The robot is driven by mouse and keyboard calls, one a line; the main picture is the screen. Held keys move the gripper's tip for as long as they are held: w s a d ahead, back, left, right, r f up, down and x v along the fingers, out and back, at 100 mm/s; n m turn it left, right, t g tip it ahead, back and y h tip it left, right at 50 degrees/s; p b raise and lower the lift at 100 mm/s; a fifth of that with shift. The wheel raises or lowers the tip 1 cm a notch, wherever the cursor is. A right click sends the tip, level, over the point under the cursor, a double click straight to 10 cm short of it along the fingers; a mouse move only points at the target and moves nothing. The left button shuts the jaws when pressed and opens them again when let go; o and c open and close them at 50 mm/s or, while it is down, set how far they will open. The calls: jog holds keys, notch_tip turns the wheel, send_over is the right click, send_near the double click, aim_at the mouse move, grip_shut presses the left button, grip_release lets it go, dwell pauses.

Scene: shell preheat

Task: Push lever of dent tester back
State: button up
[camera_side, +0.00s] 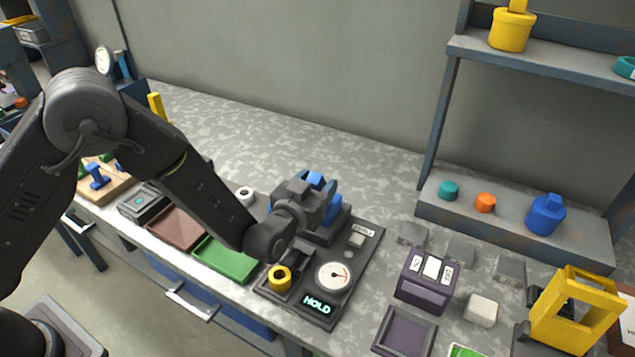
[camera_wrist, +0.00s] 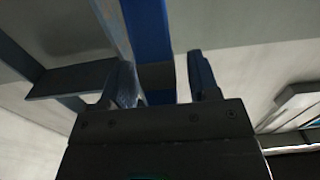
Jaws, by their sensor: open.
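The dent tester is a dark base plate (camera_side: 368,262) on the bench with a round dial (camera_side: 333,276), a display reading HOLD (camera_side: 318,304) and a yellow ring (camera_side: 280,277) on a dark seat. A blue part (camera_side: 316,179), which looks like its lever or head, rises at the back of the plate, partly hidden by my gripper (camera_side: 322,203). In the wrist view, my gripper (camera_wrist: 163,76) is open, and a blue bar (camera_wrist: 147,28) shows in the gap between its fingers. I cannot tell whether a finger touches it.
A green tray (camera_side: 225,258) and a reddish tray (camera_side: 178,229) lie left of the tester. A purple box (camera_side: 425,278), a pale block (camera_side: 481,309) and a yellow frame (camera_side: 573,309) stand right. A shelf (camera_side: 520,226) is behind right. The bench behind the tester is clear.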

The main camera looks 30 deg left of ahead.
jog(key=shift+w, duration=0.25)
grip_shut()
dwell(0.4)
